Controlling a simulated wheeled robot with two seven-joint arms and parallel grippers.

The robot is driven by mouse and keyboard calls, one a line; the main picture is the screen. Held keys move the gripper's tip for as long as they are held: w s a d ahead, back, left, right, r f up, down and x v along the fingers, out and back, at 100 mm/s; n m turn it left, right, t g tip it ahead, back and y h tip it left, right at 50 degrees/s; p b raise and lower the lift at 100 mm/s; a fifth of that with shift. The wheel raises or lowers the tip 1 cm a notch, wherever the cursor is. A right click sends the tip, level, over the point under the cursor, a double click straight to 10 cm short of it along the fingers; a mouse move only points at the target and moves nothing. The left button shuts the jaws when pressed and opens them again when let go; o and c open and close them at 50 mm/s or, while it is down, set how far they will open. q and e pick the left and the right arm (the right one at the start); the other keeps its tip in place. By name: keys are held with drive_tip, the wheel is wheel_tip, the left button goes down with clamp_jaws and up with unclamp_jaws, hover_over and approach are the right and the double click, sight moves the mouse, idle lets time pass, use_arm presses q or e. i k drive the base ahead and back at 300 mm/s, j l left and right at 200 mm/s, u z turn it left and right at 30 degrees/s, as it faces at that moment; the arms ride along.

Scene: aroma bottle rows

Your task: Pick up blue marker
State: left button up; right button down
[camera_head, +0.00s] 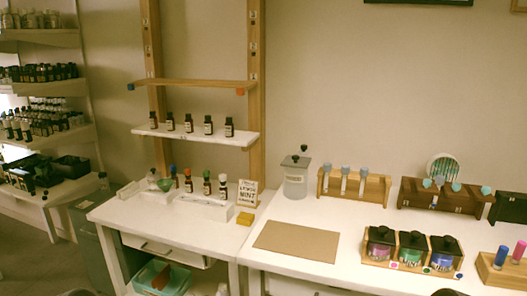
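A blue capped cylinder (502,256), which looks like a marker, stands upright in a wooden block (497,276) at the far right of the white table. A similar pink one (519,250) stands beside it in the same block. A small blue piece (131,87) also shows at the left end of the wooden shelf, with an orange piece (240,91) at its right end. I cannot tell whether these are markers. Neither of my grippers shows in the head view.
A wooden rack (366,259) holds three dark-capped bottles left of the marker block. A brown mat (296,242) lies on the table. Dropper bottles (207,184) stand in a white holder at left. A frosted jar (296,178) stands at the back. White tabletop (357,219) is bare near the mat.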

sight(500, 259)
drive_tip(key=z, duration=1.35)
